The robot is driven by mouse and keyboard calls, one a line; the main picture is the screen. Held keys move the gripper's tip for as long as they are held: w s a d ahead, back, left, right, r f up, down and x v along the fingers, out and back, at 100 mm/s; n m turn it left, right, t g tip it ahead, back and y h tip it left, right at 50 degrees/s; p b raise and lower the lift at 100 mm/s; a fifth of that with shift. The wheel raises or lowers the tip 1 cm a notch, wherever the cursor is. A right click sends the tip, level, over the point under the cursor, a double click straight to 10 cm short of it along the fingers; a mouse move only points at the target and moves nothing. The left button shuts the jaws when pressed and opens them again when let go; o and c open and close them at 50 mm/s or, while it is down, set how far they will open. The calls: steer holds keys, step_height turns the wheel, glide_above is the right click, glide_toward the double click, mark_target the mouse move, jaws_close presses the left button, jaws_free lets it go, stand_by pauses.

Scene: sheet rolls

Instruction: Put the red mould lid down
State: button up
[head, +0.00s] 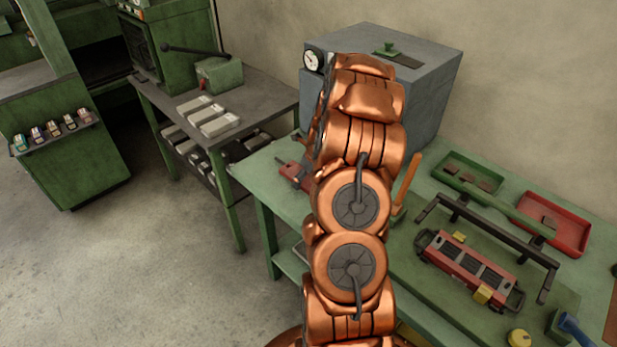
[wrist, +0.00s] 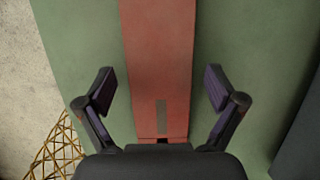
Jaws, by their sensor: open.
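A long flat red piece, seemingly the red mould lid (wrist: 158,50), lies on a green surface (wrist: 80,30) in the wrist view. It has a grey strip near its lower end. My gripper (wrist: 160,86) is open, with one finger on each side of the red piece and a clear gap to both. In the head view a small red thing (head: 297,174) shows on the green bench beside my copper arm, partly hidden; I cannot tell whether it is the same piece. My gripper is not clearly visible there, behind my arm.
On the green bench (head: 405,272) at right are a red mould (head: 468,262) with dark slots, a black frame (head: 490,232), a red tray (head: 553,222) and a green tray (head: 468,177). A grey box (head: 425,85) with a gauge stands behind. A grey-topped table (head: 260,98) holds metal blocks.

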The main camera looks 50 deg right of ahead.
steer(key=b+v, duration=0.3)
steer(key=v, duration=0.9)
steer(key=s+a+r+n+g, duration=0.1)
steer(key=s+a+r+n, duration=0.1)
steer(key=a+n, duration=0.5)
steer(key=s+a+r+n+g+y, duration=0.15)
steer(key=a+n, duration=0.25)
steer(key=a, duration=0.6)
steer(key=s+a+r+n, duration=0.2)
steer(key=a+r+n, duration=0.1)
steer(key=a+n, duration=0.4)
steer(key=s+a+n+g, duration=0.1)
steer(key=s+a+n, duration=0.5)
steer(key=s+n, duration=0.3)
steer(key=s+a+n+g+h, duration=0.1)
steer(key=s+a+n, duration=0.6)
steer(key=s, duration=0.5)
steer(key=shift+a+r+n+g, duration=0.25)
steer(key=shift+r+n+g, duration=0.15)
steer(key=shift+n, duration=0.7)
steer(key=shift+s+h, duration=0.1)
steer(key=shift+h, duration=0.15)
